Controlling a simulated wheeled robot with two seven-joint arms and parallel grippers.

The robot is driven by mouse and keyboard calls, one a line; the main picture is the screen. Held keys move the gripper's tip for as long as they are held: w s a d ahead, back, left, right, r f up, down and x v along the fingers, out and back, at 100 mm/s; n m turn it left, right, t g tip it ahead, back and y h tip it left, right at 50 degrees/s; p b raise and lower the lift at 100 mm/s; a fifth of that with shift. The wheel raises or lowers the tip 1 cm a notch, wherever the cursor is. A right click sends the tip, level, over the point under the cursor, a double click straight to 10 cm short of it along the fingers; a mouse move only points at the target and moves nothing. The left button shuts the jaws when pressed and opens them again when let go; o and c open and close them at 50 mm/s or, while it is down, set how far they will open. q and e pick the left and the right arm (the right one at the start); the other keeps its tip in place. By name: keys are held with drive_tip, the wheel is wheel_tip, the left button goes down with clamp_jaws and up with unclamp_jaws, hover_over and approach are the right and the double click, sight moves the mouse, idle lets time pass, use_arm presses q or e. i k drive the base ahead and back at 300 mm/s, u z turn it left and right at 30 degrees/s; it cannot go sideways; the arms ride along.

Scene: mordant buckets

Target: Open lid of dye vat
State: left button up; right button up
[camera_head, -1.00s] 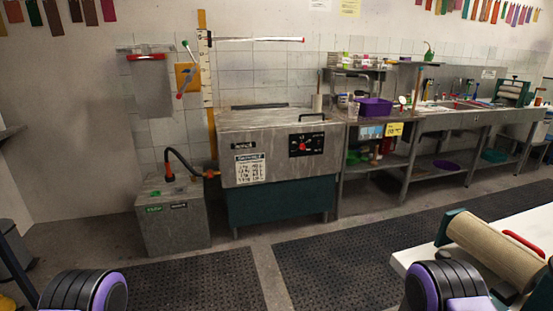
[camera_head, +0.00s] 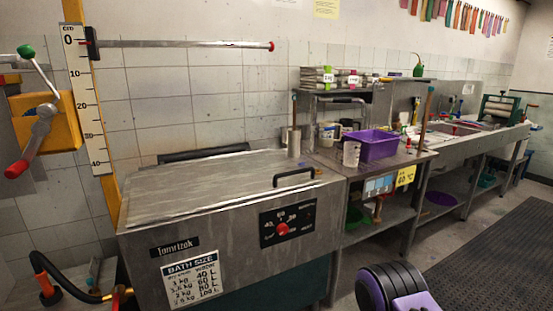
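The dye vat (camera_head: 220,255) is a grey metal box at centre left, with a dial panel (camera_head: 287,225) and a bath size label on its front. Its flat lid (camera_head: 215,187) lies shut on top, with a dark bar handle (camera_head: 294,177) near the right front corner. A purple and black rounded part of my own arm (camera_head: 385,287) shows at the bottom, right of the vat. Neither gripper's fingers are in view.
A steel bench with a purple basin (camera_head: 370,145), a white jug (camera_head: 351,154) and cups stands right of the vat. A scale post (camera_head: 88,100) with a horizontal rod (camera_head: 185,44) rises behind its left side. A dark floor mat (camera_head: 490,255) lies clear at right.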

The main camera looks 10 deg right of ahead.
sight(181, 183)
drive_tip(key=i, duration=0.75)
drive_tip(key=z, duration=2.3)
drive_tip(key=i, duration=1.9)
drive_tip(key=u, duration=2.7)
